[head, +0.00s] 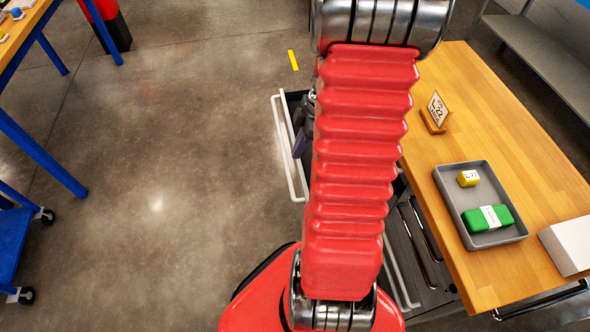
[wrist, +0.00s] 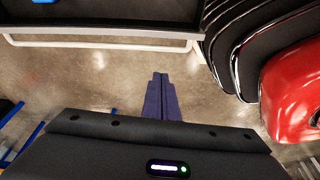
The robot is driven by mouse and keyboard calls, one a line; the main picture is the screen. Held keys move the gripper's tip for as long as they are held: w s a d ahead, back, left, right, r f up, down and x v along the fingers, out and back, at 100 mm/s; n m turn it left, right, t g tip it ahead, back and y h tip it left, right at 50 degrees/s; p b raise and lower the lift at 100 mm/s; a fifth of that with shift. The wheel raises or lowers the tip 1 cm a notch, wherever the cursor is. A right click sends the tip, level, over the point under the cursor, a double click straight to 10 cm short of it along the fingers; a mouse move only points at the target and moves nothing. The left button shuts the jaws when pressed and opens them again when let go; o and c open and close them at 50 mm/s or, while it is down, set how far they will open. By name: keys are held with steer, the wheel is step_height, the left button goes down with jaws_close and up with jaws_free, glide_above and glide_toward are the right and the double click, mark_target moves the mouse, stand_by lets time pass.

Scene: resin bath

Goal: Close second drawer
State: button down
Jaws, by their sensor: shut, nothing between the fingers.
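An open drawer with a dark interior (head: 296,101) sticks out left of the workbench in the head view, with a pale bar handle (head: 287,160) along its front. My red arm hides much of it. In the wrist view the drawer (wrist: 110,17) and its handle (wrist: 110,44) cross the top. My gripper (wrist: 160,78) is shut and empty, its dark purple fingers pointing toward the handle with floor showing between.
The wooden bench (head: 485,100) carries a grey tray (head: 450,197) with a yellow block (head: 467,178) and a green box (head: 487,218), plus a sign (head: 437,110). Another pale handle (head: 398,272) shows lower down. Open floor (head: 170,150) lies to the left.

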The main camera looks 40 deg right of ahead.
mark_target(299, 174)
steer(key=shift+n, duration=0.5)
steer(key=d+f, duration=0.1)
steer(key=s+d+f, duration=0.2)
steer(key=f, duration=0.1)
steer(key=shift+f, duration=0.15)
steer(key=shift+a+x, duration=0.2)
steer(key=shift+x, duration=4.7)
steer(key=shift+w+d, duration=0.1)
steer(key=shift+d, duration=0.05)
